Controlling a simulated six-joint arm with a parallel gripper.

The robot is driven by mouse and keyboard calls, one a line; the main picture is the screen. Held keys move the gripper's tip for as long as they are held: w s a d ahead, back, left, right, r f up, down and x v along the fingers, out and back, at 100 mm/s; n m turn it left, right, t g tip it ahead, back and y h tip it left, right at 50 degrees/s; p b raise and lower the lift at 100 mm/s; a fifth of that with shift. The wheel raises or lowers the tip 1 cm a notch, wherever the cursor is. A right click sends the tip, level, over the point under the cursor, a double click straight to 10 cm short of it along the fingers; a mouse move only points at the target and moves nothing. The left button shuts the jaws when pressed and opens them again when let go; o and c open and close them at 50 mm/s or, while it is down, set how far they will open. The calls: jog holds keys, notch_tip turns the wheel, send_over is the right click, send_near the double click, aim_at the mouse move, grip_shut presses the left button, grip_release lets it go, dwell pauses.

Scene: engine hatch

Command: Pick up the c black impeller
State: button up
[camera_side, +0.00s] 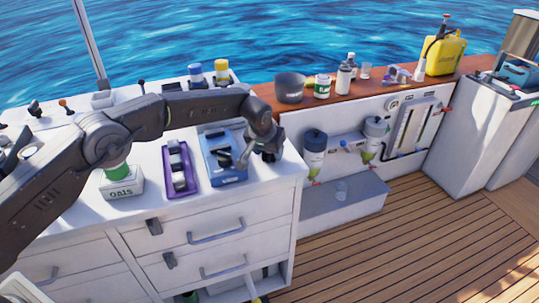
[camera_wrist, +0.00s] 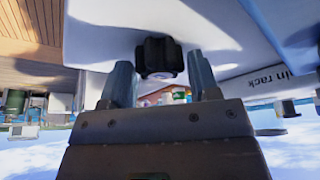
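The black impeller (camera_wrist: 158,56) is a small dark, ribbed round piece on the white counter top. In the wrist view it sits between and just beyond my two fingertips, with a gap on each side. My gripper (camera_wrist: 160,72) is open there, with nothing held. In the side view my gripper (camera_side: 249,153) is low over the counter's right end, beside the blue tray. A dark shape at its right there is probably the impeller, but the arm partly covers it and I cannot separate them clearly.
The blue tray (camera_side: 237,178) is close at the gripper's left, with a purple tray (camera_side: 169,187) beyond it. A white box of oils (camera_side: 122,188) stands further left. The counter's right edge is near. Bottles and a dark pot (camera_side: 290,88) stand on the wooden ledge behind.

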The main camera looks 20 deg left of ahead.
jog(key=c, duration=0.5)
jog(key=shift+r, duration=0.1)
jog(key=shift+c, duration=0.2)
